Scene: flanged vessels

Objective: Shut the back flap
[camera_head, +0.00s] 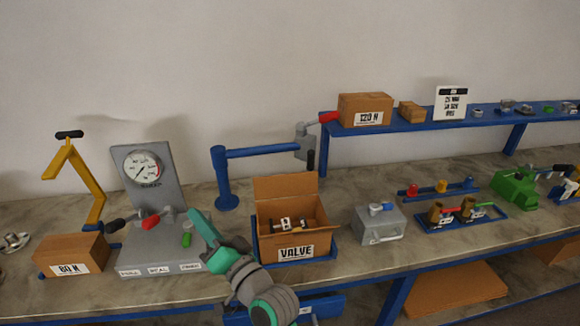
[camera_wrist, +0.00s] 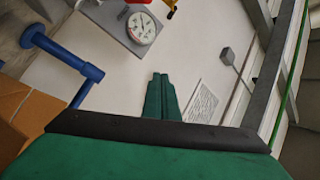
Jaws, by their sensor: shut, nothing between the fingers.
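The open cardboard box labelled VALVE (camera_head: 296,254) stands in a blue holder on the bench. Its back flap (camera_head: 285,186) stands up, leaning slightly back, at the far side of the opening. A metal valve part (camera_head: 290,223) shows inside the box. My gripper (camera_head: 196,216) is left of the box, in front of the gauge panel, with its green fingers shut and empty. The shut fingers (camera_wrist: 160,96) show in the wrist view, apart from the box. Cardboard (camera_wrist: 32,112), seemingly part of the box, is at the left edge there.
A gauge panel (camera_head: 152,215) with levers stands left of my gripper. A blue post with an arm (camera_head: 226,180) stands behind the box. A grey metal case (camera_head: 379,224) is to its right. A blue shelf (camera_head: 440,121) with boxes is at the back right.

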